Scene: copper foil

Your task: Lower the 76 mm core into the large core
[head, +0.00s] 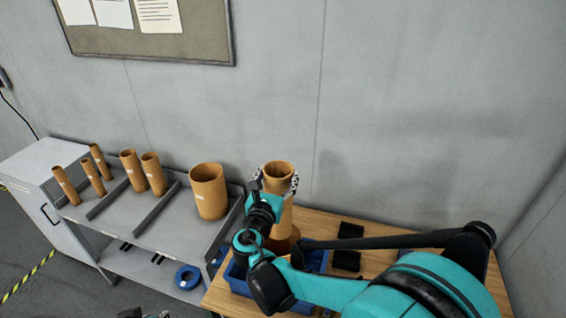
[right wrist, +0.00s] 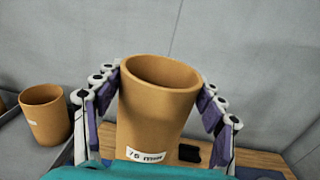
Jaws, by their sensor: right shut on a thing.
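The tan 76 mm core (right wrist: 155,115), with its label facing the camera, stands upright between the fingers of my right gripper (right wrist: 160,95). In the head view my right gripper (head: 275,183) is shut on this core (head: 279,212) near its top, above the blue bin. A wider, darker brown rounded shape (head: 285,242) shows just under it, mostly hidden by my arm. I cannot tell whether it is the large core or whether the two touch. A small part at the bottom edge may be my left gripper (head: 146,315); its fingers cannot be made out.
A wide tan core (head: 208,192) stands on the grey rack (head: 165,228) at left, with several thinner cores beyond it. The blue bin (head: 317,262) sits on the wooden table (head: 385,262). Black blocks (head: 348,248) lie right of it. The wall is close behind.

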